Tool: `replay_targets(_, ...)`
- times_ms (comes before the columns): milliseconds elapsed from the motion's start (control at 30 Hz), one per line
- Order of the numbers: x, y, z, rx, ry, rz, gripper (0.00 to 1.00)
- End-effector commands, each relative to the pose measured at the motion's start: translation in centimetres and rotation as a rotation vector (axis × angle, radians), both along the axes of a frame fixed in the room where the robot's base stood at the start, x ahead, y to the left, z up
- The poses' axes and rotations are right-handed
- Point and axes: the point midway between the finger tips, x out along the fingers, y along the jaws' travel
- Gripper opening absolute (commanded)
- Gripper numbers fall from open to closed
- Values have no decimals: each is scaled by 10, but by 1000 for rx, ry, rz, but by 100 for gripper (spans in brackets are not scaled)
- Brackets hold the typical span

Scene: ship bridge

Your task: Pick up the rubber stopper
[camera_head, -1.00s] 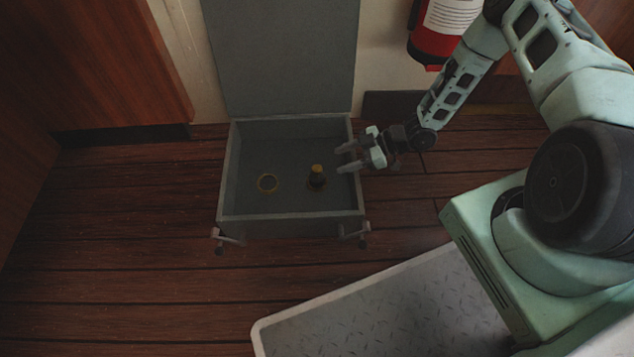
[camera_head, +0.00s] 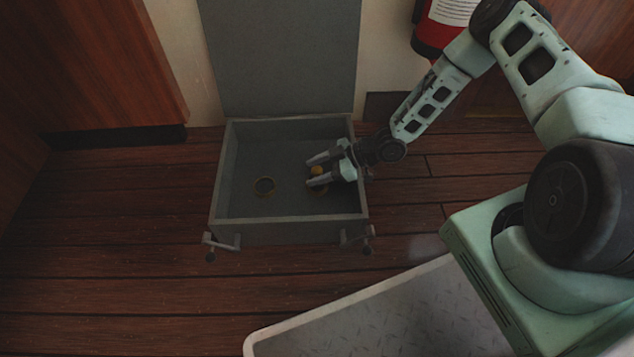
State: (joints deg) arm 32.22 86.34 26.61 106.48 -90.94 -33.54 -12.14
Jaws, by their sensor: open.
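A red extinguisher (camera_head: 428,42) hangs behind my arm. The floor left of the box is clear.

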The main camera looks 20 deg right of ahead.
Motion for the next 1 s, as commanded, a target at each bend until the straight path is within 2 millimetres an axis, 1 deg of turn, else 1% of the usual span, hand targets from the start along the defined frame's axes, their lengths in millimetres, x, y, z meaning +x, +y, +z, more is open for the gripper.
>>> replay_targets(67,0,0,1,0,0,0,51)
replay_targets(100,0,0,1,0,0,0,49)
replay_targets(167,0,0,1,0,0,0,32)
replay_targets(200,0,0,1,0,0,0,21)
replay_targets(267,0,0,1,0,-1,0,4)
replay_targets(300,0,0,1,0,-1,0,2)
replay_targets(533,0,-1,2,0,-1,0,2)
replay_targets(633,0,0,9,-1,-2,1,2)
replay_targets(767,0,0,31,0,-3,3,2)
replay_targets(1000,0,0,78,-1,-2,2,2)
